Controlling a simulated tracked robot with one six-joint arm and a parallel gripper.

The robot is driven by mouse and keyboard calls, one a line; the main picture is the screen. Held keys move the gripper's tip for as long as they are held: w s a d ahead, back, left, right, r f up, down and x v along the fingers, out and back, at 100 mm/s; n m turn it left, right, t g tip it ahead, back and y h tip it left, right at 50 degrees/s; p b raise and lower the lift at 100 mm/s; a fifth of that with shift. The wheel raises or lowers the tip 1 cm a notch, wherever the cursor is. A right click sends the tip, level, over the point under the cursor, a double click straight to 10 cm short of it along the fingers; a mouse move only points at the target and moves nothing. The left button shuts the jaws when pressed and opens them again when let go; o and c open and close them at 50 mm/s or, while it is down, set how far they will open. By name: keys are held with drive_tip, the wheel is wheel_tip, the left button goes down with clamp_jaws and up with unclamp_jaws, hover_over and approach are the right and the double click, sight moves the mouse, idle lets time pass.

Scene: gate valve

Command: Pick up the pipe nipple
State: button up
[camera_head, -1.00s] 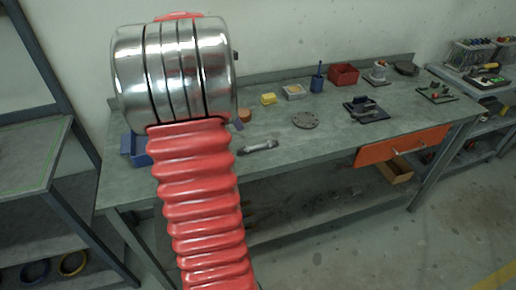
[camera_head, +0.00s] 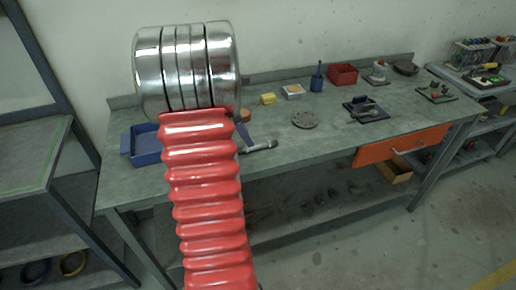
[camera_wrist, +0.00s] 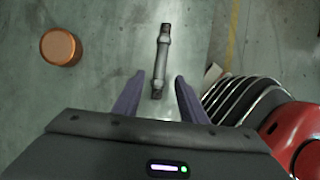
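The pipe nipple (camera_wrist: 162,50) is a slim grey metal rod with dark ends, lying on the workbench. In the wrist view it points nearly straight away from me, and its near end shows between my fingers. My gripper (camera_wrist: 159,76) is open, with one purple finger on each side of that near end and a gap on both sides. I cannot tell how far above the bench the fingertips are. In the head view the right part of the pipe nipple (camera_head: 262,147) shows beside a purple finger; my red and chrome arm hides much of the gripper.
An orange-brown round piece (camera_wrist: 60,46) lies left of the nipple. On the bench (camera_head: 300,150) are a blue tray (camera_head: 146,146), a grey flange (camera_head: 305,119), a yellow block (camera_head: 268,98), a blue cup (camera_head: 317,80) and a red bin (camera_head: 343,74). An orange drawer (camera_head: 402,145) stands out in front.

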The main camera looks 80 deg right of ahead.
sight(258, 147)
drive_tip(key=shift+f, duration=0.1)
drive_tip(key=shift+x, duration=2.55)
drive_tip(key=shift+a, duration=0.1)
drive_tip(key=shift+c, duration=0.4)
clamp_jaws()
